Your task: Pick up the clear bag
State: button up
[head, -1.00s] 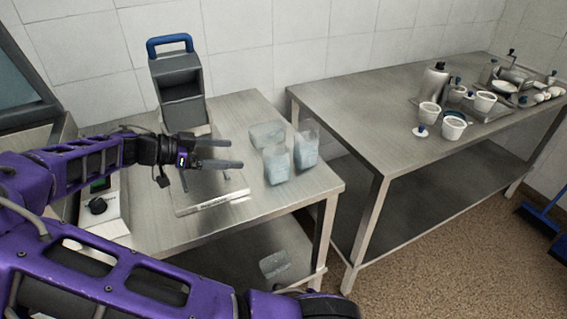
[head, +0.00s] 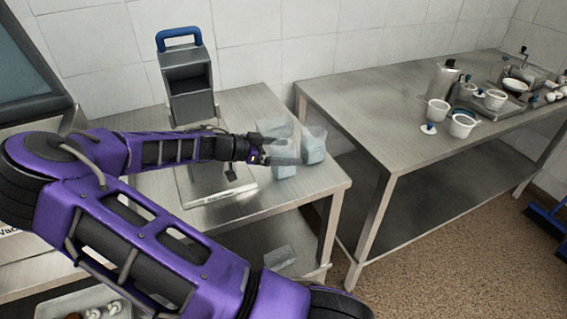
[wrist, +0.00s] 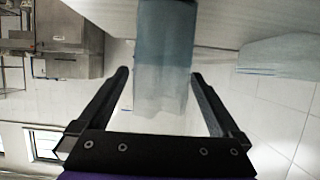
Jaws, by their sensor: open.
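Several pale blue, see-through bags are in view. In the head view one stands upright at the right (head: 313,147), one lies behind (head: 275,127), and one stands in front (head: 286,173), partly hidden by my gripper. My gripper (head: 297,151) is open and level among these bags. In the wrist view an upright bag (wrist: 164,58) shows between the two open fingers (wrist: 160,74), with a gap on each side. Another bag (wrist: 275,56) is to the right, outside the fingers. I cannot tell which standing bag is between the fingers.
The bags are on a steel table (head: 320,185) near its right edge. A grey device with a blue handle (head: 187,82) stands behind my arm. One more bag (head: 280,257) lies on the lower shelf. A second steel table (head: 370,115) holds pots and cups.

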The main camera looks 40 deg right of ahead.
jog(key=shift+x, duration=1.3)
jog(key=c, duration=1.5)
